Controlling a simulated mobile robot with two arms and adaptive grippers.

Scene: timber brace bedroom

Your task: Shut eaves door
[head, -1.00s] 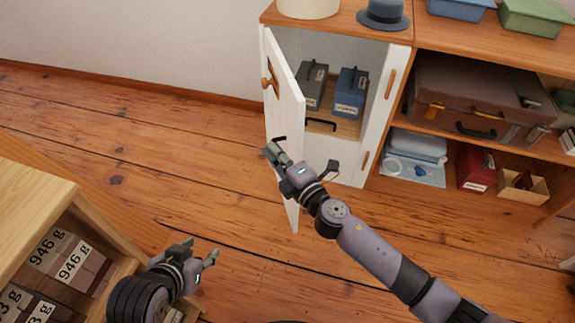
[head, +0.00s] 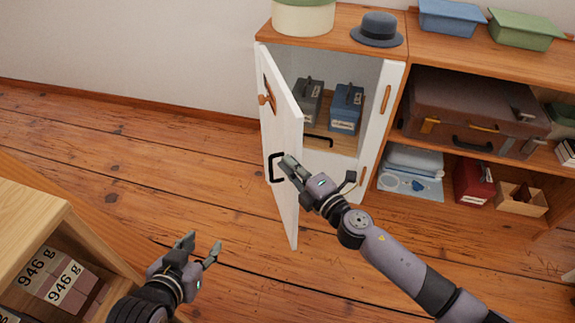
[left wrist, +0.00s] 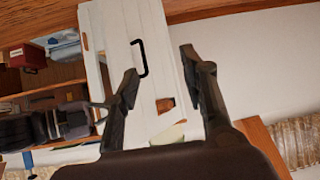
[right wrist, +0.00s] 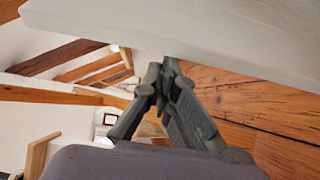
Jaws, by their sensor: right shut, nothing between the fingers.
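The white eaves door (head: 282,130) stands open at the left of the low cupboard, swung out toward me. It has a black pull handle (head: 271,168) and a wooden knob (head: 263,99). My right gripper (head: 287,164) is shut and empty at the door's free edge, just right of the handle; I cannot tell whether it touches. In the right wrist view its fingertips (right wrist: 168,66) are close below a pale panel. My left gripper (head: 203,246) is open and empty, low and left of the door. The left wrist view shows the door (left wrist: 115,45) and handle (left wrist: 143,58) beyond its spread fingers (left wrist: 160,65).
Grey and blue boxes (head: 346,105) stand inside the cupboard. Open shelves with a brown suitcase (head: 470,110) are at right. A hat (head: 377,30) sits on top. A wooden unit (head: 30,215) with labelled blocks is at lower left. The floor (head: 160,150) left of the door is clear.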

